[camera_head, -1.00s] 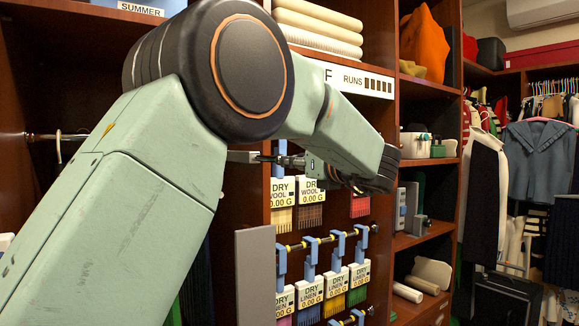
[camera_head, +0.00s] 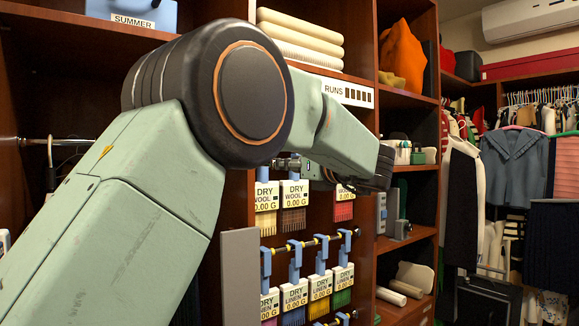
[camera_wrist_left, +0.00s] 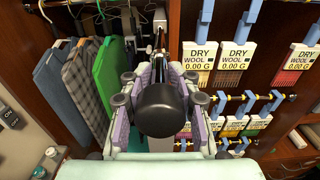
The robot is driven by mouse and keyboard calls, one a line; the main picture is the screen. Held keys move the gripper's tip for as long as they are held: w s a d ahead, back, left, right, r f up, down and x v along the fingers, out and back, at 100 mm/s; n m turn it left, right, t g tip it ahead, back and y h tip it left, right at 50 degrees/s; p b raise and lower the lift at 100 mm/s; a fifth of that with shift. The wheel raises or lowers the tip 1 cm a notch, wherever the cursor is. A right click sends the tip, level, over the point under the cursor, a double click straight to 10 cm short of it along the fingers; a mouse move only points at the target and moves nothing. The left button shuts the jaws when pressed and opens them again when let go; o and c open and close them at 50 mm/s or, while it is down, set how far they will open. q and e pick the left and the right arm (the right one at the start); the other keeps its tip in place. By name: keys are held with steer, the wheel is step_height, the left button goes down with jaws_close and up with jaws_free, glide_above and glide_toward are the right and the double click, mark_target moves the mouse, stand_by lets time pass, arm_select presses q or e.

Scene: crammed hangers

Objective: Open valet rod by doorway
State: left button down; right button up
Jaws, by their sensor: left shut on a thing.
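My left gripper (camera_wrist_left: 160,82) is shut around the end of a dark rod in the left wrist view. The rod (camera_wrist_left: 160,42) runs away from me toward the cabinet, and a round black knob (camera_wrist_left: 162,108) sits at its near end between the purple finger pads. In the head view, my left arm reaches across to the cabinet and hides most of the gripper. My right gripper is in neither view.
Hanging swatches with "DRY WOOL" labels (camera_head: 294,194) and "DRY LINEN" labels (camera_head: 294,294) are close to the gripper. Green and grey garments (camera_wrist_left: 112,75) hang left of it. A grey panel (camera_head: 240,270) stands below. Shelves and a crowded clothes rail are farther right.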

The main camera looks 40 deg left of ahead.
arm_select(q)
steer(key=shift+a, duration=0.15)
steer(key=c, duration=1.2)
jaws_free()
steer(key=shift+d+r, duration=0.1)
steer(key=shift+d, duration=0.1)
steer(key=v, duration=0.7)
steer(key=shift+s+d, duration=0.15)
steer(key=shift+d, duration=0.05)
steer(key=shift+a, duration=0.1)
